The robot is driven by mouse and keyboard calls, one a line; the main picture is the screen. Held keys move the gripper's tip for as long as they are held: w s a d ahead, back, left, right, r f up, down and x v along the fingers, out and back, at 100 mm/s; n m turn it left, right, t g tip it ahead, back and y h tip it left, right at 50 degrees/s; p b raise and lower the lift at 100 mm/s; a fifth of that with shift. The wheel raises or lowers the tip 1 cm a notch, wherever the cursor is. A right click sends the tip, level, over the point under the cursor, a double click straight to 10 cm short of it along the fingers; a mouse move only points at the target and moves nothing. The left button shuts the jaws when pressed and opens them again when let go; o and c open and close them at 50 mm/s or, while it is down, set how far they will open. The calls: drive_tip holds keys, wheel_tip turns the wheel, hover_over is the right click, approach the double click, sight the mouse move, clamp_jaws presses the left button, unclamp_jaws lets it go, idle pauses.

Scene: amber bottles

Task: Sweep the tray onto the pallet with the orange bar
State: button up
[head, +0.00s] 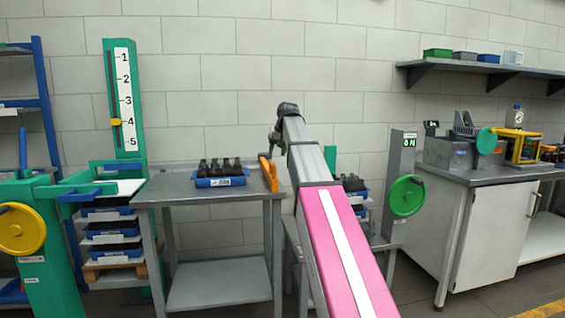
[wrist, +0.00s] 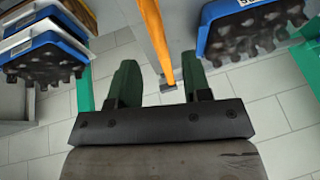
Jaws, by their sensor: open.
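The blue tray (head: 221,182) of dark bottles sits on the grey table, and a blue tray also shows at the right of the wrist view (wrist: 207,15). The orange bar (head: 268,173) stands at the table's right edge. In the wrist view the orange bar (wrist: 153,28) runs down between the green fingers of my open gripper (wrist: 158,82). I see no finger closed on it, and cannot tell its depth between them. The wooden pallet (head: 105,272) is low at left, under several stacked trays (head: 112,230). In the head view my arm hides most of my gripper.
A green lift post with a numbered scale (head: 124,95) and a yellow handwheel (head: 22,229) stand at left. Another bottle tray (head: 354,184) is behind my arm, near a green wheel (head: 407,196). A cabinet bench (head: 495,225) is at right. The table (head: 175,190) is bare left of the tray.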

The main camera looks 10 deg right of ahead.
sight(271, 164)
drive_tip(key=w+f, duration=0.1)
drive_tip(key=f, duration=0.1)
drive_tip(key=w+f, duration=0.4)
drive_tip(key=shift+w+a+f, duration=0.15)
drive_tip(key=shift+a, duration=0.2)
idle(0.4)
clamp_jaws()
